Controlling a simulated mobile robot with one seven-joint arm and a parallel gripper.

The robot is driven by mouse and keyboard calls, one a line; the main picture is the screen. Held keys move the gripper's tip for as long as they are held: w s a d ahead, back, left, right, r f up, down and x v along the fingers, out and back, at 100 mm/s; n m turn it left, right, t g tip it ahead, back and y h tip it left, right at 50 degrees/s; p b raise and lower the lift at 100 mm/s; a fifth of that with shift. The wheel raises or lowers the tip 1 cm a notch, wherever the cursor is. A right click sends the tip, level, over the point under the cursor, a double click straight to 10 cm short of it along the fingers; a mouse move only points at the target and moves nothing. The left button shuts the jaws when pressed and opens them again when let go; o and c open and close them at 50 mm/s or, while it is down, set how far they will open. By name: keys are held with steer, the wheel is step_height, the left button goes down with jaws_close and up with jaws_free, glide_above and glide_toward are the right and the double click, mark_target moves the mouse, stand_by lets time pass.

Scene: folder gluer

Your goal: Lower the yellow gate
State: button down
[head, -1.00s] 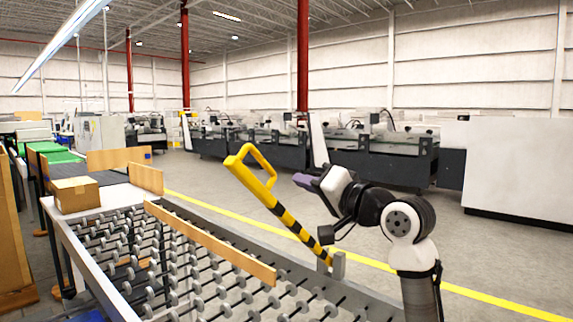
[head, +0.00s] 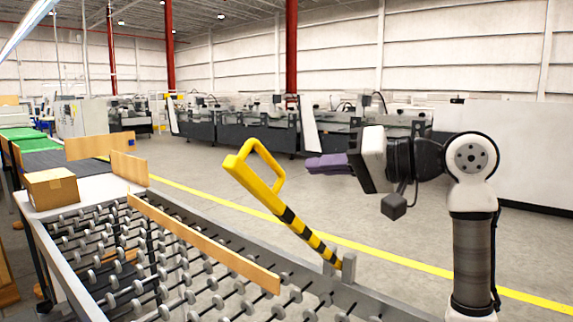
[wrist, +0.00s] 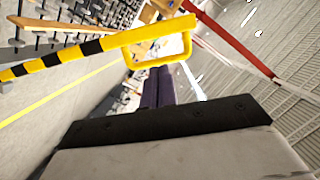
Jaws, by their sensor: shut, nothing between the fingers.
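The yellow gate (head: 265,190) is a bar with black stripes on its lower part and a looped handle at its upper end. It stands tilted, rising to the left from a grey bracket (head: 348,267) on the conveyor's side rail. It also shows in the wrist view (wrist: 100,42), with its loop across the upper middle. My gripper (head: 312,163) has purple fingers, shut and empty, pointing left. It is to the right of the loop, with a visible gap in the head view. In the wrist view my fingers (wrist: 158,85) point toward the loop; I cannot tell the depth between them.
The roller conveyor (head: 200,262) with a wooden guide board (head: 205,243) lies below and left of the gate. A cardboard box (head: 52,188) sits at the far left. Machines (head: 240,130) stand at the back. The floor right of the conveyor is clear.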

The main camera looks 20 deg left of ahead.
steer(key=p+x, duration=0.2)
steer(key=x, duration=0.8)
steer(key=shift+p, duration=0.35)
steer(key=shift+s+f, duration=0.1)
steer(key=s+a+f+n+b, duration=0.2)
steer(key=s+a+f+b, duration=0.1)
steer(key=s+f+b, duration=0.5)
step_height(320, 180, down, 2)
steer(key=shift+s+f+n+t+h+b, duration=0.2)
steer(key=shift+s+n+t+h+b, duration=0.1)
steer(key=shift+t+b, duration=0.1)
steer(key=shift+d, duration=0.1)
